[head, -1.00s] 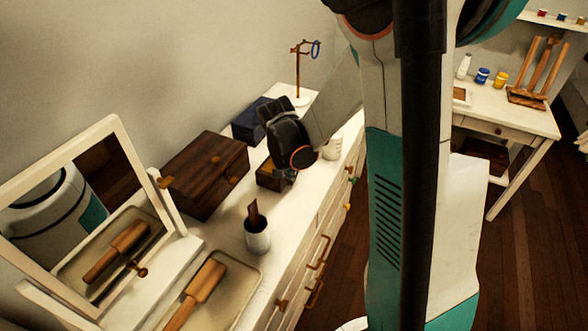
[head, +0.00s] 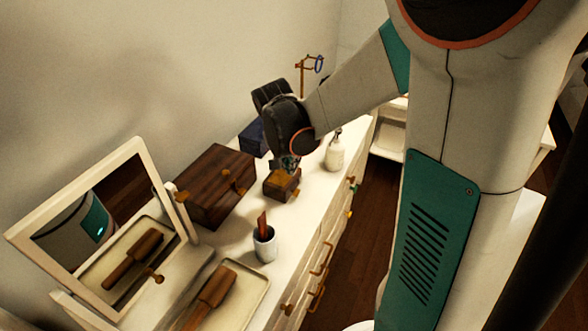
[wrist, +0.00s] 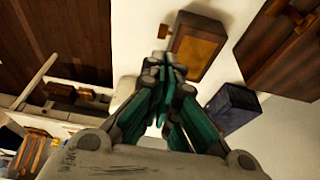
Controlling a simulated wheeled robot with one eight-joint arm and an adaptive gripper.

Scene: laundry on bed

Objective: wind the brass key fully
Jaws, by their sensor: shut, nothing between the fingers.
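A small wooden box (head: 276,188) stands on the white dresser, and it also shows in the wrist view (wrist: 198,46). A small brass-coloured piece (wrist: 165,31) sticks out from its side in the wrist view; it looks like the key, but it is too small to tell how far it is turned. My gripper (head: 289,166) is just above the box in the head view. In the wrist view its fingers (wrist: 160,62) are together and empty, with the tips close to the box's near corner and the brass piece a little beyond them.
A larger dark wooden box (head: 212,178) and a blue box (head: 252,138) stand behind. A white bottle (head: 335,153) is to the right. A cup with a brush handle (head: 265,245), a tray (head: 262,285) and a mirror (head: 150,165) are in front. The dresser edge is close.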

